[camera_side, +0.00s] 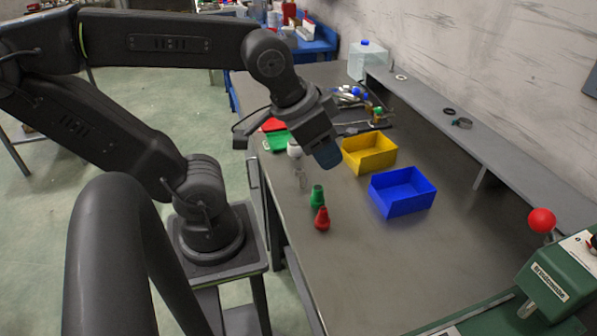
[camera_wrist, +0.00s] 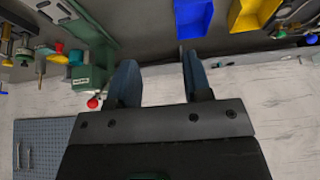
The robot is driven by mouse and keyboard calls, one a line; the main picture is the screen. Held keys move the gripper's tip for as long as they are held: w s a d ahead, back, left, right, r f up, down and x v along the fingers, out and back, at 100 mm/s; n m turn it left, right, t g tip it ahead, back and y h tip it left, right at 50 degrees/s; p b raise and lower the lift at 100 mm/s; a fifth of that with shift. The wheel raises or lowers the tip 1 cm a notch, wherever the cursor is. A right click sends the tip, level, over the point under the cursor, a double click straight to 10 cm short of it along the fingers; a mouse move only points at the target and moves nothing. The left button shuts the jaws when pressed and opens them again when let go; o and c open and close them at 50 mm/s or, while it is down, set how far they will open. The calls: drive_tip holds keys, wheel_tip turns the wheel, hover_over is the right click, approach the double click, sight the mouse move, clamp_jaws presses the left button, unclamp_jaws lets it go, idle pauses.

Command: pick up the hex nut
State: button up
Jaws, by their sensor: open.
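I cannot make out a hex nut for certain in either view. In the side view a few small ring-like pieces lie on the grey wall shelf (camera_side: 497,146): a pale one (camera_side: 400,77), a dark one (camera_side: 449,111) and a larger greyish one (camera_side: 462,123); they are too small to identify. My gripper (camera_side: 325,157) hangs above the bench, left of the yellow bin, with its fingers pointing down and right. In the wrist view my gripper (camera_wrist: 160,82) is open, with nothing seen between its two blue-grey fingers.
A yellow bin (camera_side: 369,153) and a blue bin (camera_side: 402,191) stand on the bench. A green bottle (camera_side: 317,197) and red bottle (camera_side: 322,219) stand near its left edge. A green machine (camera_side: 552,279) with a red knob stands right.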

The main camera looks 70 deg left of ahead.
drive_tip(key=shift+o, duration=1.1)
drive_tip(key=m+g, duration=0.6)
drive_tip(key=m, duration=1.3)
hover_over(299, 169)
drive_tip(key=f, duration=1.9)
drive_tip(key=shift+a, duration=0.25)
drive_tip(key=shift+d+f, duration=0.15)
drive_tip(key=shift+f, duration=1.3)
drive_tip(key=shift+d+f, duration=0.1)
drive_tip(key=shift+f, duration=1.3)
drive_tip(key=c, duration=1)
